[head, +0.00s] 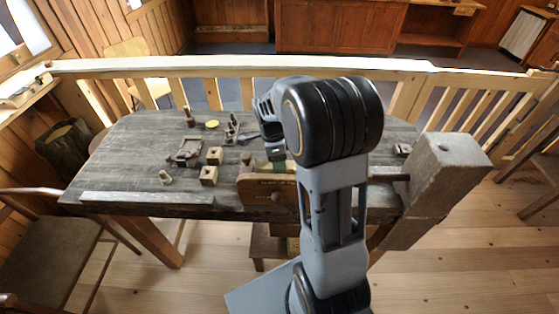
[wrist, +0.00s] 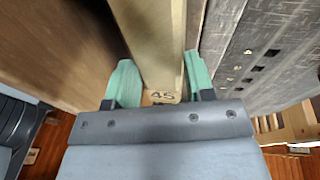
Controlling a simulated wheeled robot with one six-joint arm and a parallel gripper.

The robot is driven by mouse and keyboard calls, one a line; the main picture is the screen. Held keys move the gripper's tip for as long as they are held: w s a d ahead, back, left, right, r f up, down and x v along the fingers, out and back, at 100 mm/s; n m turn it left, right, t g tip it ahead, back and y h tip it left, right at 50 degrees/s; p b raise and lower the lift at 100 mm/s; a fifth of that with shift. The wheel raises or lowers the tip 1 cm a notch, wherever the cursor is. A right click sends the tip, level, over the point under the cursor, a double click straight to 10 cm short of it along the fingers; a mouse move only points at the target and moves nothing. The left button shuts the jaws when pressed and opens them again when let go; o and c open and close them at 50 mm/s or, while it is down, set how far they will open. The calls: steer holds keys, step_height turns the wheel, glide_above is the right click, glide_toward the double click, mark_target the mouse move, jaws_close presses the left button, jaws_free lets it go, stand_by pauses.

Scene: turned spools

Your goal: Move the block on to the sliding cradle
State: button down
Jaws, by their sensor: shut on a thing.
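My gripper (head: 272,168) is low over the front edge of the workbench, beside the front vise, in the head view. In the wrist view its two green-padded fingers (wrist: 152,84) are shut on a pale wooden block (wrist: 160,60) with "45" marked near its end. The block is long in the wrist view and hides what lies below it. The held block is mostly hidden in the head view. A dark, low tray-like piece (head: 187,151) on the bench may be the sliding cradle, but I cannot tell.
The grey workbench (head: 130,180) holds two small wooden blocks with holes (head: 209,176), a small turned spool (head: 165,177), a yellow disc (head: 212,124) and several small tools. A large wooden vise part (head: 445,165) is at the right end. A chair (head: 45,245) stands left.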

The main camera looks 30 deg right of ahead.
steer(key=shift+a, duration=0.15)
stand_by(0.6)
jaws_free()
stand_by(0.6)
steer(key=shift+r, duration=0.15)
steer(key=shift+s+d+p+v, duration=0.1)
steer(key=shift+s+p+v, duration=0.15)
steer(key=shift+p+v, duration=0.9)
steer(key=shift+s+d+p+v, duration=0.1)
steer(key=shift+s+p+v, duration=0.2)
steer(key=shift+p+v, duration=0.85)
steer(key=shift+s+d+p+v, duration=0.1)
steer(key=shift+s+p+v, duration=0.15)
steer(key=shift+p+v, duration=0.85)
steer(key=shift+w+r+b, duration=0.1)
steer(key=shift+r+b, duration=0.35)
steer(key=shift+r, duration=0.1)
